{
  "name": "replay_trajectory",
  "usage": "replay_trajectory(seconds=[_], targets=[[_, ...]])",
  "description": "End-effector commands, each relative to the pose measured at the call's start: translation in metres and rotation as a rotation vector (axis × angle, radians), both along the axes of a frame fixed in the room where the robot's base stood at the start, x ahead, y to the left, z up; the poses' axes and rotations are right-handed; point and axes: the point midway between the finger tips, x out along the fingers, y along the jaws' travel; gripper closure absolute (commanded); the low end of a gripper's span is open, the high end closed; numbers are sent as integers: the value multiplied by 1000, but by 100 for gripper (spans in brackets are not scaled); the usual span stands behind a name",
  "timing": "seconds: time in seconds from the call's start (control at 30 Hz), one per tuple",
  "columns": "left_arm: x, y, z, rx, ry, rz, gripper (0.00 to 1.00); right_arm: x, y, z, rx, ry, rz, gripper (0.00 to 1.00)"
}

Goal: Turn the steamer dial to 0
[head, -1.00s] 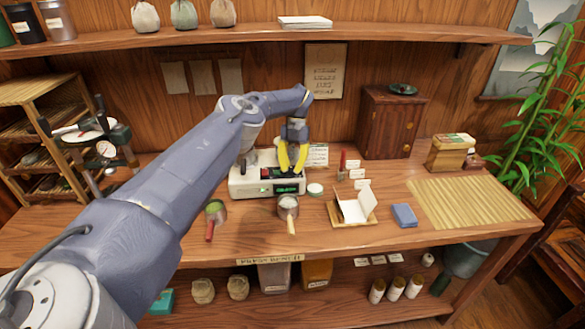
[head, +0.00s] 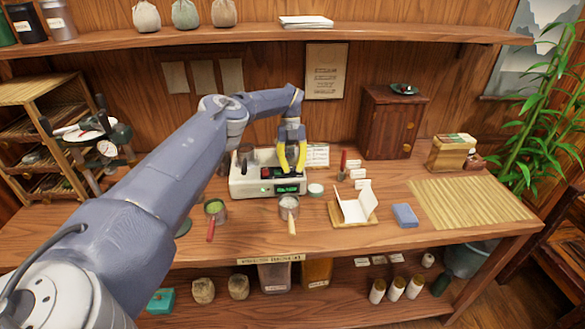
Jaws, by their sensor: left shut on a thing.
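The steamer is a white box (head: 250,187) with a small green-lit display (head: 287,189) on its front, in the middle of the bench. My left gripper (head: 292,168) has yellow fingers pointing down at the right part of its top. The fingers are closed on the steamer dial, which they mostly hide. The dial's marks and the display digits are too small to read. My right gripper is not in view.
A green-filled pan (head: 214,208) and a pale-filled pan (head: 289,204) stand in front of the steamer. A round white lid (head: 316,189) lies at its right. A wooden cabinet (head: 388,122) stands behind right. A slatted mat (head: 465,204) lies clear at right.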

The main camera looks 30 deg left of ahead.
Motion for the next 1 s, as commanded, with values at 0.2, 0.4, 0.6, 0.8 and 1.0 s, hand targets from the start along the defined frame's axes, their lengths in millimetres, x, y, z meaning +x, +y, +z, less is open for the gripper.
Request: replay_trajectory(seconds=[0.2,0.4,0.6,0.8,1.0], targets=[[-4,-2,-5,-3,15,-1,79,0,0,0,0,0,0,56],[-3,-1,-3,-2,10,-1,56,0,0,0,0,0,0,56],[-2,1,-2,2,5,0,48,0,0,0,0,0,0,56],[-1,3,-1,4,2,-2,47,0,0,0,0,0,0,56],[-2,3,11,-20,-33,-119,46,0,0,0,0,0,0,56]])
